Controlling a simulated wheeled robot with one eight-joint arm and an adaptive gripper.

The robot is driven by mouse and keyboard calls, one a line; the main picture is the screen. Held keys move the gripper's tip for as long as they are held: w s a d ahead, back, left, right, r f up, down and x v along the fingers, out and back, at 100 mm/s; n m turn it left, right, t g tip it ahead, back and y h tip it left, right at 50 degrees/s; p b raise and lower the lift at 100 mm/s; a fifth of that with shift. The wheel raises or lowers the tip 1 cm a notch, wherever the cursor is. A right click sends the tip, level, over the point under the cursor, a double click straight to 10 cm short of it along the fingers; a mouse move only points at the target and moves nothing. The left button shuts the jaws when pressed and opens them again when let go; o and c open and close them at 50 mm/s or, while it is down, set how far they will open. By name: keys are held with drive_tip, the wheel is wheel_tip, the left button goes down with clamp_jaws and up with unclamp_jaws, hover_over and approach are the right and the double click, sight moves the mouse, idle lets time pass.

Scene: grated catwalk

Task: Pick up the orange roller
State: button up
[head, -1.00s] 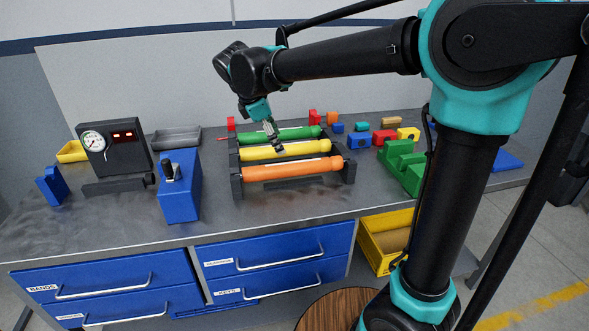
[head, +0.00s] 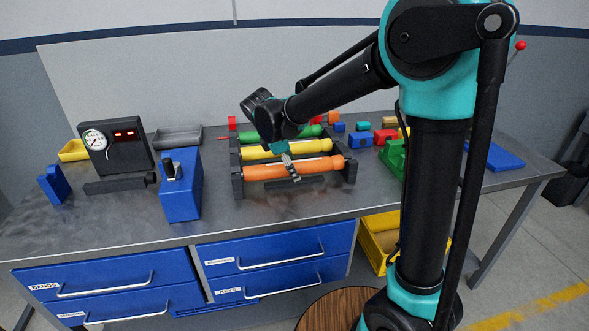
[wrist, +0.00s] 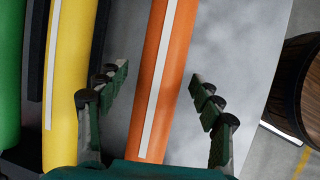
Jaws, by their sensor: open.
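The orange roller (head: 265,172) lies in the front place of a dark rack (head: 238,186), in front of the yellow roller (head: 258,152) and the green roller (head: 306,131). My gripper (head: 290,172) is over the middle of the orange roller in the head view. In the wrist view, the orange roller (wrist: 166,75) with its pale stripe runs between the two spread fingers of my gripper (wrist: 153,88). The fingers stand apart on either side of it, with gaps. The yellow roller (wrist: 66,90) is beyond the left finger. The height above the roller is hard to judge.
A blue block with a black lever (head: 181,190) stands left of the rack, and a gauge box (head: 112,148) behind it. Several coloured blocks and a green stepped block (head: 392,157) are to the right. The metal bench top (head: 290,206) is clear in front of the rack.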

drive_tip(key=shift+f, duration=0.1)
drive_tip(key=shift+c, duration=0.2)
clamp_jaws()
idle(0.5)
wheel_tip(320, 180, up, 20)
idle(0.5)
